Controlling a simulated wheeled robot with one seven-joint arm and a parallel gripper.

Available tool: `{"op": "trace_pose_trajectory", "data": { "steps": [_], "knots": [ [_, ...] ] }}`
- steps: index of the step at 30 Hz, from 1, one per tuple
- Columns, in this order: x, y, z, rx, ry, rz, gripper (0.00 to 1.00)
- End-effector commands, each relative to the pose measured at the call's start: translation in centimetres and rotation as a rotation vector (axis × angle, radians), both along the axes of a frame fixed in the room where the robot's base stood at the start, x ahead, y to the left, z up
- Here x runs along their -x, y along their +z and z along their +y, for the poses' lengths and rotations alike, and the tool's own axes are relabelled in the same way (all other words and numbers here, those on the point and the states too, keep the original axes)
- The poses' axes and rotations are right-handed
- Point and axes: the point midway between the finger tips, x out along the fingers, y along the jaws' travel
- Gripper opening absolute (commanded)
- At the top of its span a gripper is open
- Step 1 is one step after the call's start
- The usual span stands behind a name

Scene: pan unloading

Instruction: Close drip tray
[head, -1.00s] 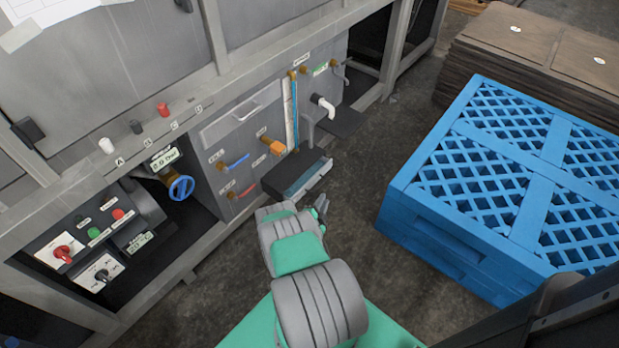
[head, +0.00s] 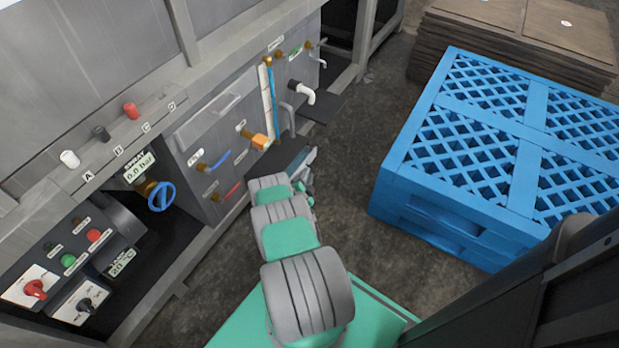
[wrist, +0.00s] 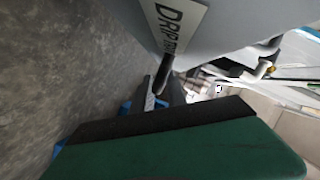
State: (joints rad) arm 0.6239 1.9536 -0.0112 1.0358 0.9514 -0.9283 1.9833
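The drip tray (head: 278,161) is a dark, shallow tray sticking out low from the grey machine front, with a pale strip along its outer side. My arm covers its near end in the head view. In the wrist view a grey panel with a label reading "DRIP" (wrist: 178,24) fills the top, close to the camera. My gripper (head: 305,187) is at the tray's outer near side, mostly hidden behind my wrist. A green part with a black edge, seemingly of my gripper, crosses the bottom of the wrist view.
Above the tray are an orange-handled valve (head: 261,141), a white spout (head: 303,93) and a blue-handled valve (head: 215,162). A blue handwheel (head: 161,196) is further left. Stacked blue pallets (head: 445,205) stand to the right, with bare floor (head: 345,130) between them and the machine.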

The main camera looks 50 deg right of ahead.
Motion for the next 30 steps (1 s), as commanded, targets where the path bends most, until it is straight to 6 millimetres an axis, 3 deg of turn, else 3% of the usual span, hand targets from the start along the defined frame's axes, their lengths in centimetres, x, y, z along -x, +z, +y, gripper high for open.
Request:
{"op": "trace_pose_trajectory", "data": {
  "steps": [5,12,30],
  "knots": [
    [-0.03,0.13,-0.01,0.000,0.000,0.000,0.18],
    [-0.02,0.12,0.01,0.001,0.001,0.000,0.00],
    [-0.02,0.12,0.00,0.000,0.000,0.000,0.00]
  ]
}}
